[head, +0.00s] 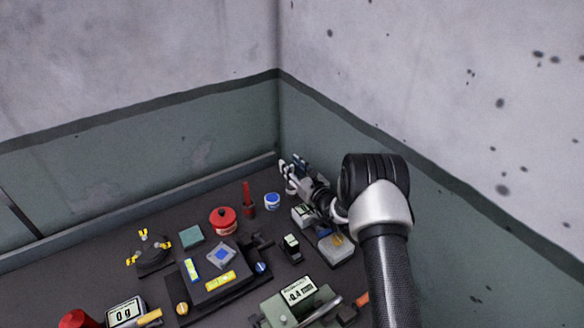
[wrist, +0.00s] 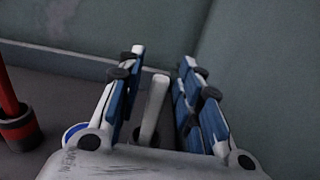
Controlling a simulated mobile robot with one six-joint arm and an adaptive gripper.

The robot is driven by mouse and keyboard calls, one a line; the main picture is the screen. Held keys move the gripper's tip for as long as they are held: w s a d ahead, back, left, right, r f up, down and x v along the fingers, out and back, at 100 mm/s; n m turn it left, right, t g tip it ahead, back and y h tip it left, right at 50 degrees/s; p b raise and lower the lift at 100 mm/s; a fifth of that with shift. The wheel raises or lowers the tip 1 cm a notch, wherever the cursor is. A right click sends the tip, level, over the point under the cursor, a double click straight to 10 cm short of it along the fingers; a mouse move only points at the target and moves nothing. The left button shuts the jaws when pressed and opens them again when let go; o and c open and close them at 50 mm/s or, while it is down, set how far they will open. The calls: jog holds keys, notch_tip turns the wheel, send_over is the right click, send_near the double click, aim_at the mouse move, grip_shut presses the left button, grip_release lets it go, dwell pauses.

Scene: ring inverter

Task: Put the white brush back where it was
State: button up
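The white brush (wrist: 153,110) shows in the wrist view as a pale handle standing between the fingers of my gripper (wrist: 163,58). The blue-padded fingers are apart, with a visible gap on each side of the handle. In the head view my gripper (head: 294,168) is at the back corner of the table, near the right wall. I cannot make out the white brush separately there.
A red brush (head: 246,193) stands in a dark holder (head: 249,211) left of my gripper. A blue and white round jar (head: 272,201) and a red pot (head: 223,221) are nearby. Walls close in behind and right.

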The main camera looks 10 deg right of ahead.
jog(key=p+v, duration=0.1)
jog(key=v, duration=0.5)
jog(key=s+a+r+n+g+y, duration=0.55)
jog(key=a+r+n, duration=0.35)
jog(key=r, duration=0.4)
jog(key=s+a+r+n+g+y, duration=0.1)
jog(key=s+a+r+n+g, duration=0.25)
jog(key=s, duration=0.35)
jog(key=s+a+r+n+g, duration=0.3)
jog(key=s+a+r+n, duration=0.15)
jog(key=s, duration=0.35)
jog(key=s+d+n+g+h, duration=0.25)
jog(key=s+n+h, duration=0.45)
jog(key=s, duration=1)
jog(key=s+d+n+t+h, duration=0.2)
jog(key=s+d+n+h, duration=0.4)
jog(key=d, duration=0.6)
jog(key=s+n, duration=0.1)
jog(key=s, duration=0.1)
jog(key=shift+s+r, duration=0.4)
jog(key=shift+d+t, duration=0.1)
jog(key=shift+t, duration=0.15)
